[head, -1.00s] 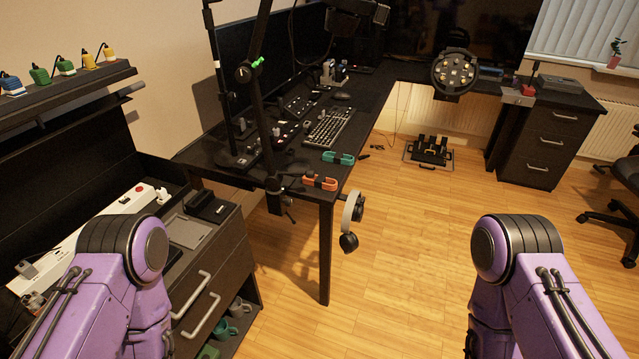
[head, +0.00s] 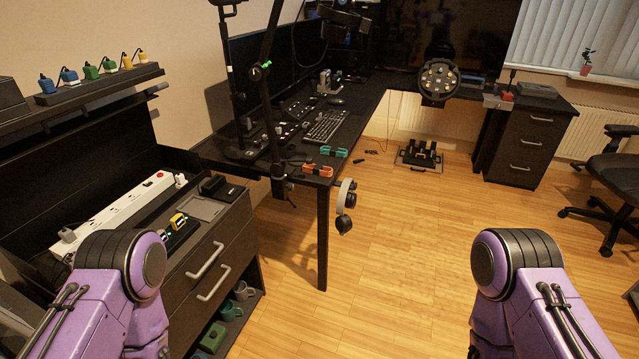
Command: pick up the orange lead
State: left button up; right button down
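A bundled orange lead (head: 318,170) with a dark band round its middle lies near the front corner of the black desk (head: 323,200). A similar teal lead (head: 334,152) lies just behind it to the right. Neither of my grippers shows in the head view. Only my purple arm links show, low at the left and right, both well short of the desk.
A drawer cabinet (head: 215,265) with a white power strip (head: 120,205) stands at the left, below a shelf (head: 95,95) of coloured plugs. Headphones (head: 345,195) hang at the desk corner. Pedals (head: 420,153) and a chair (head: 610,175) stand beyond open wooden floor (head: 400,260).

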aim_at(314, 169)
jog(key=z, duration=0.6)
jog(key=i, duration=0.5)
jog(key=z, duration=0.65)
jog(key=i, duration=0.9)
jog(key=u, duration=0.6)
jog(key=i, duration=0.75)
jog(key=u, duration=0.8)
